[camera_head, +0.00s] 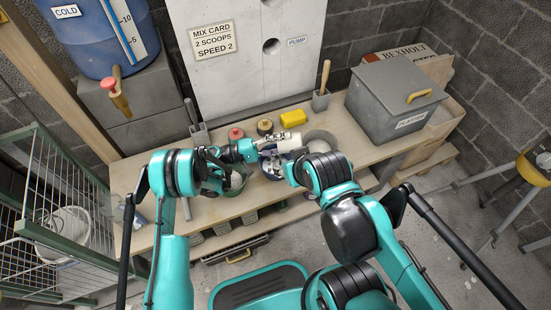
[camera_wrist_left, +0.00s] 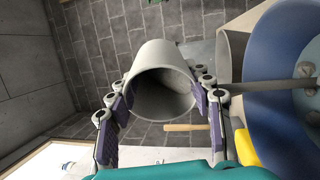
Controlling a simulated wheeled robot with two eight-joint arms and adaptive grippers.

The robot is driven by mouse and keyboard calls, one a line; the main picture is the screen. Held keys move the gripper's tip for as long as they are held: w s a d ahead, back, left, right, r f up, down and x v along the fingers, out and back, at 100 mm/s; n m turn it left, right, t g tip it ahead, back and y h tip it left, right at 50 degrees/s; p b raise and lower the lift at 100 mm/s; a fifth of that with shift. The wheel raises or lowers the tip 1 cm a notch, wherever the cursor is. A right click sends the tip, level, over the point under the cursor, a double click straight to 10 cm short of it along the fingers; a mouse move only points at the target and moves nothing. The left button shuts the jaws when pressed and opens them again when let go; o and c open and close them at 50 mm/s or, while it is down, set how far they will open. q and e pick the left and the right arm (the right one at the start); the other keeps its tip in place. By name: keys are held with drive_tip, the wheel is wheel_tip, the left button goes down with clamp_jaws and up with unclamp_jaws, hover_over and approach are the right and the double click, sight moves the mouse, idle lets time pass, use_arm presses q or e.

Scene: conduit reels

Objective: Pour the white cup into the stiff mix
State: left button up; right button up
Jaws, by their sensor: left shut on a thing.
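A blue bowl (camera_wrist_left: 257,60) with pale lumps of mix (camera_wrist_left: 305,70) is at the right of that view, beside the cup. In the head view the bowl area is largely covered by my arms. My right gripper is mostly hidden behind its own arm.
A grey lidded box (camera_head: 385,95) stands at the bench's back right. A yellow sponge (camera_head: 293,118), a red-lidded jar (camera_head: 236,134) and a grey holder with a wooden handle (camera_head: 321,101) line the back.

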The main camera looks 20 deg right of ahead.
use_arm(q)
drive_tip(key=shift+a+r+h, duration=0.2)
drive_tip(key=shift+r+h, duration=0.4)
drive_tip(key=shift+r, duration=1.3)
use_arm(e)
drive_tip(key=shift+s+a, duration=0.25)
drive_tip(key=shift+a, duration=0.05)
use_arm(q)
drive_tip(key=shift+w+a+r+h, duration=0.15)
drive_tip(key=shift+r+h, duration=0.35)
drive_tip(key=shift+r, duration=0.2)
use_arm(e)
drive_tip(key=shift+s, duration=0.15)
use_arm(q)
drive_tip(key=shift+w+a+r+n+g+h, duration=0.15)
drive_tip(key=shift+r+h, duration=0.2)
drive_tip(key=shift+r, duration=0.3)
drive_tip(key=shift+s+a+r+n+g+h, duration=0.1)
drive_tip(key=shift+r+n+h, duration=0.1)
drive_tip(key=shift+r+h, duration=0.35)
drive_tip(key=shift+w+a+r+n+g+h, duration=0.1)
drive_tip(key=shift+r+n+h, duration=0.1)
drive_tip(key=shift+r, duration=0.6)
use_arm(e)
drive_tip(key=shift+s, duration=0.5)
